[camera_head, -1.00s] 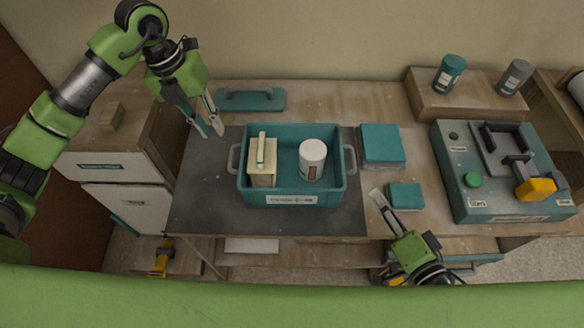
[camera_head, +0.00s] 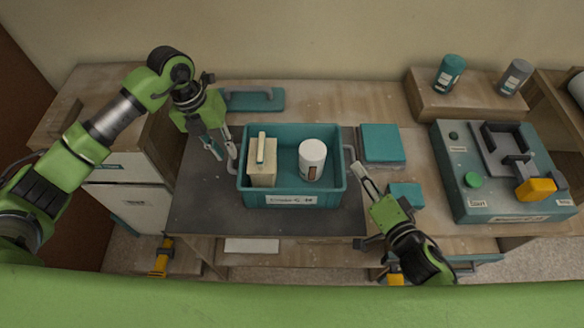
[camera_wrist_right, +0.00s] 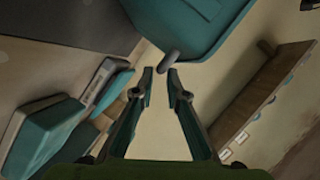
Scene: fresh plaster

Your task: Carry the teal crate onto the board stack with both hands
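The teal crate (camera_head: 290,198) stands upright on a dark mat and holds a beige block with a handle (camera_head: 262,165) and a white tub (camera_head: 312,160). It has a grey handle on each side. My left gripper (camera_head: 226,157) is open beside the left handle (camera_head: 232,163). My right gripper (camera_head: 357,167) is open by the right handle. In the right wrist view, its fingertips (camera_wrist_right: 160,72) are apart, with the handle (camera_wrist_right: 168,61) just beyond them and the crate (camera_wrist_right: 190,22) above. I cannot tell for sure which thing is the board stack.
A teal-topped stack (camera_head: 382,142) and a smaller teal block (camera_head: 406,194) lie right of the crate. A teal trowel-like tool (camera_head: 252,100) lies behind it. A machine (camera_head: 500,180) stands at right, a white-fronted wooden unit (camera_head: 122,200) at left. Bare dark mat (camera_head: 270,222) lies before the crate.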

